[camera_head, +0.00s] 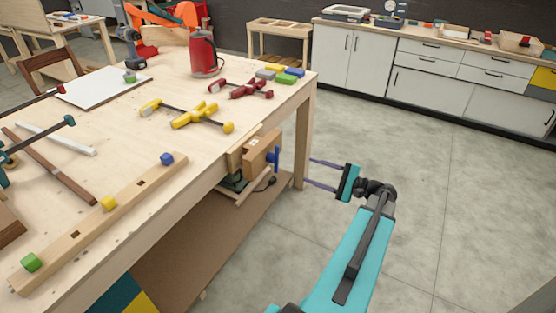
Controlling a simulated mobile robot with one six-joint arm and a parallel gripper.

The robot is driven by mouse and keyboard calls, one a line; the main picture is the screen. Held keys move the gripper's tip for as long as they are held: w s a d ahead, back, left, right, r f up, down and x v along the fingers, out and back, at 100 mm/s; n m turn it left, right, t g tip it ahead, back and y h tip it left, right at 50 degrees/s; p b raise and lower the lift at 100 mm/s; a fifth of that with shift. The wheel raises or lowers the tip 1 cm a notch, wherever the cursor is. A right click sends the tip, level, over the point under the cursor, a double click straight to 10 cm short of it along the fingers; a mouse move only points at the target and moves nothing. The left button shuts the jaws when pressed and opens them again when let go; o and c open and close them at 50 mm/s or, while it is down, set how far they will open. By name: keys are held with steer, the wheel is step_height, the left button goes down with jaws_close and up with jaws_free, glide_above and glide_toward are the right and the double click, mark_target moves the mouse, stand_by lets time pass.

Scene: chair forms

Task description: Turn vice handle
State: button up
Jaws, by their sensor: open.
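A wooden vice (254,155) is fixed to the near right side of the workbench (205,170). Its blue handle (274,158) sticks out on the right face of the vice, and part of it looks hidden from this view. My gripper (311,172) is to the right of the vice, off the bench edge. Its two thin purple fingers point left towards the vice and are spread apart with nothing between them. A gap shows between the fingertips and the blue handle.
A bench leg (304,140) is close behind my fingers. The floor (420,170) on the right is clear.

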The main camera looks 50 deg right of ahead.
mark_target(278, 160)
steer(key=n+b, duration=0.3)
steer(key=n, duration=0.5)
steer(key=w+n+b, duration=0.1)
steer(key=n+b, duration=0.2)
steer(key=n, duration=0.5)
steer(key=n+b, duration=0.4)
steer(key=n, duration=0.4)
steer(key=shift+w+a+f, duration=0.15)
steer(key=shift+a+f, duration=0.1)
steer(key=shift+a, duration=0.05)
steer(key=shift+w, duration=0.1)
steer(key=shift+r+p+x, duration=0.15)
steer(key=shift+p+x, duration=0.2)
steer(key=shift+x, duration=3.05)
steer(key=shift+r+p+x, duration=0.15)
steer(key=shift+p+x, duration=0.2)
steer(key=shift+x, duration=3.1)
